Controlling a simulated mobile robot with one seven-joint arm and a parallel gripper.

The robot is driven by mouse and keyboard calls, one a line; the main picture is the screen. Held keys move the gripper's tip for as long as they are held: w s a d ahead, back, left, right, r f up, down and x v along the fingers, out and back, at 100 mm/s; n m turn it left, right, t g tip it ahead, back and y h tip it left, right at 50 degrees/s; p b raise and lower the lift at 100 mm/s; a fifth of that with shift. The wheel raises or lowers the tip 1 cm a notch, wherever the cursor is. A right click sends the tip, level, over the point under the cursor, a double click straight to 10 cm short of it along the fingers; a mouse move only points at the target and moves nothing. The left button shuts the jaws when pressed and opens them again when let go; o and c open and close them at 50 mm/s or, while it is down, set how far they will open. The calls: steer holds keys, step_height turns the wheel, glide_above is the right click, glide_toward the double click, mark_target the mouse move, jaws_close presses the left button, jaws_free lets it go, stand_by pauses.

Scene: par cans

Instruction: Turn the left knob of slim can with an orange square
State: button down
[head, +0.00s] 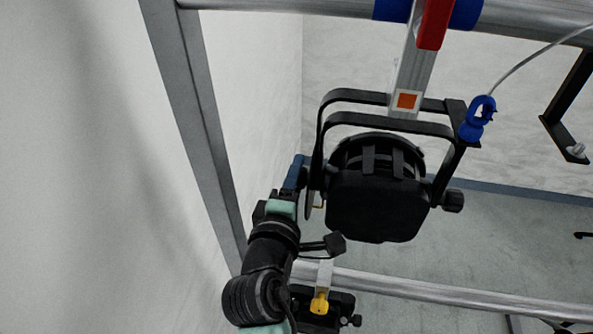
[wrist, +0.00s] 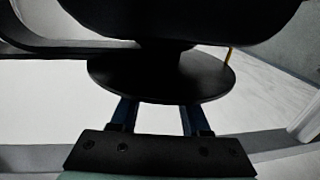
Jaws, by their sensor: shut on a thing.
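The slim can (head: 375,195) is a black lamp that hangs in a black bracket from the upper rail. An orange square (head: 407,101) marks the grey clamp arm above it. My gripper (head: 303,178) is at the left side of the bracket, at the left knob. In the wrist view the left knob shows as a wide dark disc (wrist: 160,76). My gripper's blue fingers (wrist: 155,115) reach up to the disc from both sides, and their tips are hidden behind it. The right knob (head: 453,201) sticks out on the other side of the bracket.
A blue clip (head: 477,119) with a cable hangs right of the can. A lower rail (head: 430,286) carries another black fixture (head: 322,309) with a yellow part, close to my arm. A grey upright post (head: 200,120) stands left of my arm. A black bracket (head: 566,110) hangs at the far right.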

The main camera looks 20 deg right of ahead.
steer(key=g+y, duration=0.2)
steer(key=g, duration=0.1)
steer(key=shift+w+r, duration=0.1)
steer(key=shift+r, duration=0.1)
steer(key=shift+f+g+y, duration=0.1)
steer(key=shift+g+y, duration=0.9)
steer(key=shift+g, duration=0.4)
steer(key=shift+f, duration=0.1)
steer(key=shift+c, duration=1.9)
jaws_free()
